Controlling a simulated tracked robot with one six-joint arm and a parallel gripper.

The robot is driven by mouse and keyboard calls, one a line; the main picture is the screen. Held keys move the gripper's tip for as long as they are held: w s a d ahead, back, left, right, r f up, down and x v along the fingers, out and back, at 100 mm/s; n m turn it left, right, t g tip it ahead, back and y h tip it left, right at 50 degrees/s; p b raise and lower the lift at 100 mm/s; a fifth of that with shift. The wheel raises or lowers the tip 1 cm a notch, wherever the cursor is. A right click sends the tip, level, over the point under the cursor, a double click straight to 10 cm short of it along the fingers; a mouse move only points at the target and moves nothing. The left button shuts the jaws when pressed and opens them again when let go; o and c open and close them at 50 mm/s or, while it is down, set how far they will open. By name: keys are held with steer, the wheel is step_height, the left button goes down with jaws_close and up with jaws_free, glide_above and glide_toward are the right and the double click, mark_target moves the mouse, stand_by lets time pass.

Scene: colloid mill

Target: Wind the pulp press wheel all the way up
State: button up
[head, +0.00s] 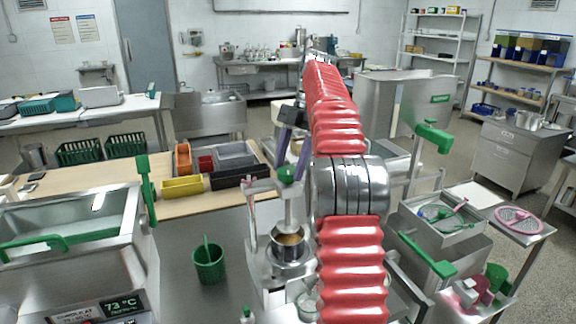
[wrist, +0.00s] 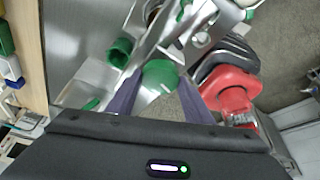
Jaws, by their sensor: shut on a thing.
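The press wheel is a small green knob (head: 286,176) on top of the pulp press's upright metal screw. It also shows large between the fingers in the wrist view (wrist: 160,76). My gripper (head: 288,164) has two purple fingers that point down and are shut on the wheel, one on each side. The pulp press (head: 252,228) is a metal frame on the steel counter. A metal pot (head: 289,250) with brownish contents stands under the screw. The wheel's far side is hidden, and I cannot tell how far it is wound.
A green cup (head: 209,262) stands left of the press. A yellow bin (head: 183,187) and other trays are behind it. A steel machine with a temperature display (head: 110,308) is at the left. A strainer tray (head: 445,222) is at the right, beyond my red arm.

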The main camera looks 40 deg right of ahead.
mark_target(282, 174)
steer(key=shift+f, duration=0.15)
steer(key=o, duration=1)
steer(key=shift+o, duration=0.2)
steer(key=shift+a+r+m, duration=0.4)
steer(key=a+r+m, duration=0.1)
steer(key=a+m, duration=0.1)
steer(key=shift+s+a+r+m+t+h, duration=0.1)
steer(key=shift+s+r+m+t+h, duration=0.2)
steer(key=shift+s+r+t+h, duration=0.1)
steer(key=s+d+r+m+t+h, duration=0.1)
steer(key=s+r+m+t, duration=0.1)
steer(key=r+m, duration=0.3)
steer(key=s+d+r+m+t+h, duration=0.1)
steer(key=s+d+r+m+t, duration=0.1)
steer(key=r+m, duration=0.3)
steer(key=shift+s+d+r+m+h, duration=0.25)
steer(key=shift+s+m, duration=0.35)
steer(key=shift+m, duration=1.7)
steer(key=shift+f, duration=0.1)
